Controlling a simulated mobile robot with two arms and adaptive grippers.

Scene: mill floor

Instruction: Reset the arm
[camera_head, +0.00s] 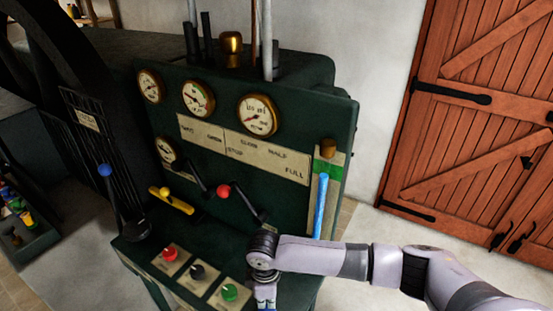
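My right arm comes in from the right across the front of a dark green control panel (215,226). Its wrist is bent down beside the panel's lower ledge. My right gripper (265,298) is only partly in view at the bottom edge, and its fingertips are cut off, so I cannot tell whether it is open or shut. No held object shows. My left gripper is not in view.
Red (170,254), black (198,271) and green (230,292) knobs sit on the ledge. A wooden door (480,120) stands right.

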